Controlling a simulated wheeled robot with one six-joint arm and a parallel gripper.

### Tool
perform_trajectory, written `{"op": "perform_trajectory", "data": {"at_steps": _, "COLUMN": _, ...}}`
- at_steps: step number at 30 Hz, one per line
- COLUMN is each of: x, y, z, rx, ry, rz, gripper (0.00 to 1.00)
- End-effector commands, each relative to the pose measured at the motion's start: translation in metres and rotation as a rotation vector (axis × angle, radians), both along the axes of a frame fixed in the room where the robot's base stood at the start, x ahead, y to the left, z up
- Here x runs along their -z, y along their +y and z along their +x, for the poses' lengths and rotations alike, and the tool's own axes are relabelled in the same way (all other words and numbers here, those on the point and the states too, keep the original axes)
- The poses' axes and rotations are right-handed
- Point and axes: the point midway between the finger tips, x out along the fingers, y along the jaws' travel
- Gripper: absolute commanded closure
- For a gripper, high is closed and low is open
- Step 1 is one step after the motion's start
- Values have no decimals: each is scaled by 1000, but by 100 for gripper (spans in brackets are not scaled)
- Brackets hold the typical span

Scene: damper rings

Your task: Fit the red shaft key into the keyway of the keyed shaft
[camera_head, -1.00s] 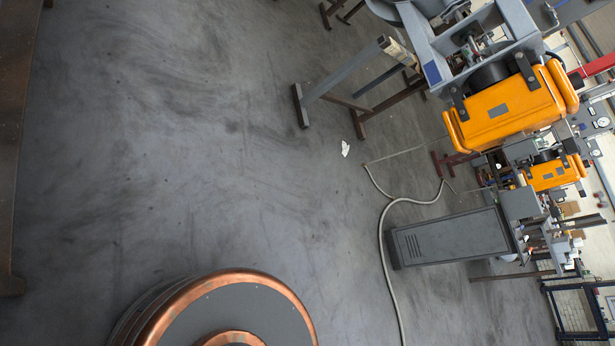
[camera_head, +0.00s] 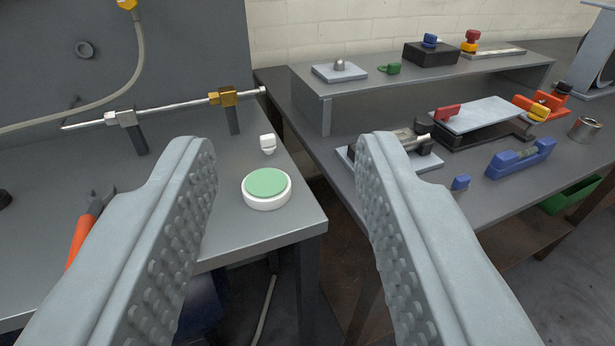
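A small red block (camera_head: 447,113), which looks like the red shaft key, lies on a light plate (camera_head: 485,114) on the right bench. A short metallic cylinder in a mount, probably the keyed shaft (camera_head: 405,138), sits left of it on a low grey plate. My right finger partly covers this mount, and I cannot make out the keyway. My gripper (camera_head: 284,150) is open and empty, its two studded fingers wide apart in the foreground. Both the red block and the mount lie beyond the right finger.
A blue vise-like fixture (camera_head: 520,157), a small blue block (camera_head: 460,183) and a metal can (camera_head: 585,130) stand on the right bench. A raised shelf (camera_head: 345,88) runs behind. A gap separates the benches.

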Motion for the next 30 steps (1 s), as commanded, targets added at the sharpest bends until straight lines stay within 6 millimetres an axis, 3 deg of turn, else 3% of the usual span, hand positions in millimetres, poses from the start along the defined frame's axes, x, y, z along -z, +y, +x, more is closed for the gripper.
{"op": "perform_trajectory", "data": {"at_steps": 8, "x": 0, "y": -3, "z": 11, "rx": 11, "ry": 42, "rz": 23, "gripper": 60}}
{"op": "perform_trajectory", "data": {"at_steps": 20, "x": 7, "y": -36, "z": 91, "rx": 148, "ry": 400, "rz": 253, "gripper": 60}}
{"op": "perform_trajectory", "data": {"at_steps": 30, "x": 24, "y": -75, "z": 151, "rx": 338, "ry": 709, "rz": 472, "gripper": 60}}
